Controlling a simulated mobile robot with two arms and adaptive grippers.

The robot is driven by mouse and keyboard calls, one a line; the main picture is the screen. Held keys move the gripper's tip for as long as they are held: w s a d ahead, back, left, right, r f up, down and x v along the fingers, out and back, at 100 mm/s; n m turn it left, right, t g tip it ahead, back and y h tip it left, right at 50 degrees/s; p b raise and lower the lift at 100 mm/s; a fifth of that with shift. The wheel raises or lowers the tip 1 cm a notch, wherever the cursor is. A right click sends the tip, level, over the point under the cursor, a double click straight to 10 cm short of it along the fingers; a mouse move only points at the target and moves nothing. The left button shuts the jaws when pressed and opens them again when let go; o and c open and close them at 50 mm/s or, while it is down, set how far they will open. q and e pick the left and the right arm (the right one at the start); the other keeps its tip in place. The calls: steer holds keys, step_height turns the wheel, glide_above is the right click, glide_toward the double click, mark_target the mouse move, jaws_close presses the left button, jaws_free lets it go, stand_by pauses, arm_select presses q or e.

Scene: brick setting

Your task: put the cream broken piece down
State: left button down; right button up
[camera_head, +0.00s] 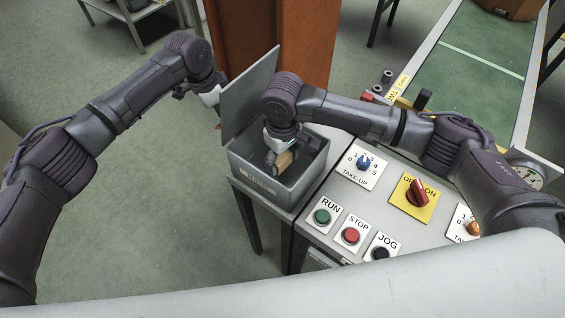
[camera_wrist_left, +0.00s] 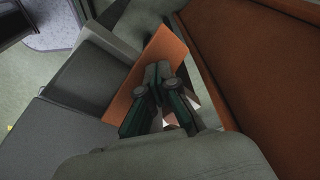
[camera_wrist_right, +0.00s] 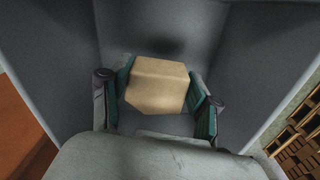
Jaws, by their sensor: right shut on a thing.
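The cream broken piece (camera_wrist_right: 157,85) is a blocky chunk between the two fingers of my right gripper (camera_wrist_right: 158,100), which is shut on it. In the head view the piece (camera_head: 285,160) shows below my right gripper (camera_head: 276,152), inside the mouth of an open grey bin (camera_head: 262,186). Grey inner walls surround it in the right wrist view. I cannot tell whether the piece touches the floor of the bin. My left gripper (camera_wrist_left: 160,105) is beside the raised lid (camera_head: 250,88); its fingertips are mostly hidden behind the lid in the head view, and its opening is unclear.
A control panel (camera_head: 325,217) with buttons and knobs stands right of the bin. An orange-brown post (camera_head: 300,40) rises behind the lid. A green conveyor belt (camera_head: 480,60) lies at the back right. Open floor (camera_head: 170,190) is on the left.

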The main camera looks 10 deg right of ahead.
mark_target(282, 158)
steer(key=shift+f, duration=1.3)
steer(key=shift+f, duration=0.15)
steer(key=o, duration=1.2)
step_height(282, 158, up, 12)
steer(key=shift+r, duration=0.2)
